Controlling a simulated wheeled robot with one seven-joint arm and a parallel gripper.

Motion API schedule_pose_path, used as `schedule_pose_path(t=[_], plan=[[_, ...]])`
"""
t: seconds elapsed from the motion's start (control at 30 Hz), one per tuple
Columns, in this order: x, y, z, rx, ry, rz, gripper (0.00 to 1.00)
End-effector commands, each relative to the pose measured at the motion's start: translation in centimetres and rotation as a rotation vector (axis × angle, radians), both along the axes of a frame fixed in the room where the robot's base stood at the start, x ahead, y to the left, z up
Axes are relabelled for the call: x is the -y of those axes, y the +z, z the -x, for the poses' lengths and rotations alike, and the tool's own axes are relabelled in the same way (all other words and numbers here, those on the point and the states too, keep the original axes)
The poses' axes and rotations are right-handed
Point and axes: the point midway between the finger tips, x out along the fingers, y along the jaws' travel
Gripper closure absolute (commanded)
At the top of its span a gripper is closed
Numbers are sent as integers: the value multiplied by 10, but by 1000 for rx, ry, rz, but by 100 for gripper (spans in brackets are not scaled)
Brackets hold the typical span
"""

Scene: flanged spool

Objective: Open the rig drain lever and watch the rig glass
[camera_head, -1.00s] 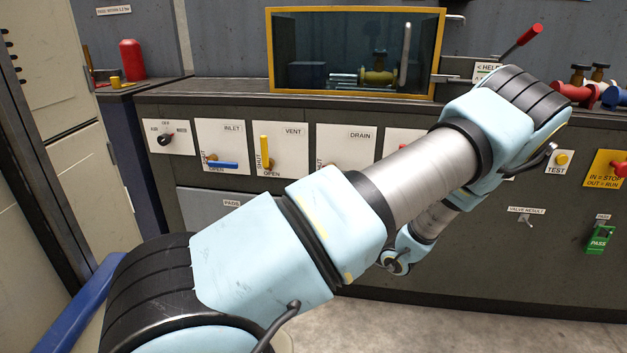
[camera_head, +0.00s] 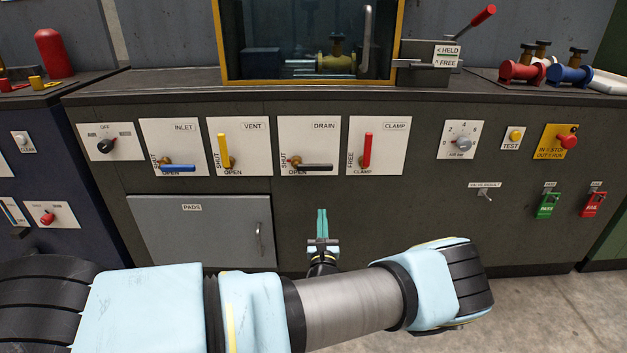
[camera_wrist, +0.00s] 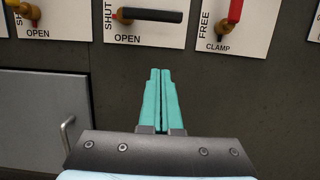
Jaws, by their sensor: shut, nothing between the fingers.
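The drain lever (camera_head: 315,167) has a black handle on a white plate marked DRAIN, SHUT and OPEN. Its handle lies level, pointing right from the pivot, just above the OPEN label. It also shows at the top of the wrist view (camera_wrist: 152,15). My gripper (camera_head: 322,212) is shut and empty, below the drain plate and apart from the lever. In the wrist view its teal fingers (camera_wrist: 160,72) lie together, pointing up toward the panel. The rig glass (camera_head: 308,45), a yellow-framed window, stands above the panel; its top is cut off. A brass valve (camera_head: 336,62) shows behind it.
The blue inlet lever (camera_head: 178,168) lies level. The yellow vent lever (camera_head: 224,150) and red clamp lever (camera_head: 367,150) stand upright. A grey pads door (camera_head: 200,230) is at lower left. A red-handled lever (camera_head: 482,15) by a HELD/FREE sign stands right of the glass.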

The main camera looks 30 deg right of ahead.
Motion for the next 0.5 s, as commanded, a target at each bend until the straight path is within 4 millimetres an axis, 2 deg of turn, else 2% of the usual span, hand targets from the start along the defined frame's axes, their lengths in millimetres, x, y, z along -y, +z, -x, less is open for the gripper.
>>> schedule_pose_path(t=[0.27,0.5], plan=[[2,2,-6,0,4,1,100],[17,11,-41,0,5,4,100]])
